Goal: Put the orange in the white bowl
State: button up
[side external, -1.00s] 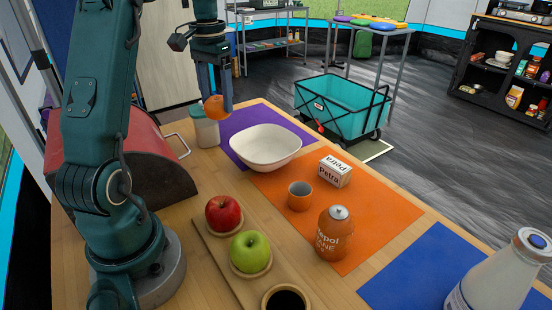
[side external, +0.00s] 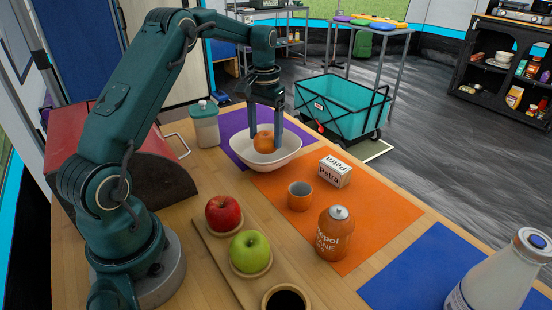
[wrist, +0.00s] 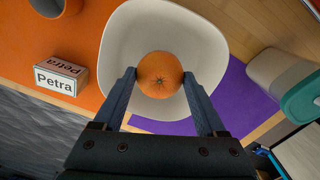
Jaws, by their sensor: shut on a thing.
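The orange (side external: 264,142) is between the fingers of my gripper (side external: 266,138), which is shut on it. The white bowl (side external: 250,158) stands partly on the purple mat. The gripper points down over the bowl, and the orange appears low within its rim in the side view. In the wrist view the orange (wrist: 159,75) sits between both fingertips (wrist: 160,78), with the bowl (wrist: 145,30) around and beneath it. I cannot tell whether the orange touches the bowl's bottom.
A white box (side external: 335,171) and an orange cup (side external: 299,195) stand near the bowl on the orange mat (side external: 385,210). A lidded jar (side external: 205,128) stands left of it. A red apple (side external: 223,213), green apple (side external: 250,252) and gas canister (side external: 334,236) are nearer the camera.

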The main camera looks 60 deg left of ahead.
jog(key=shift+f, duration=1.1)
jog(key=shift+f, duration=0.1)
jog(key=o, duration=1.4)
jog(key=shift+c, duration=0.2)
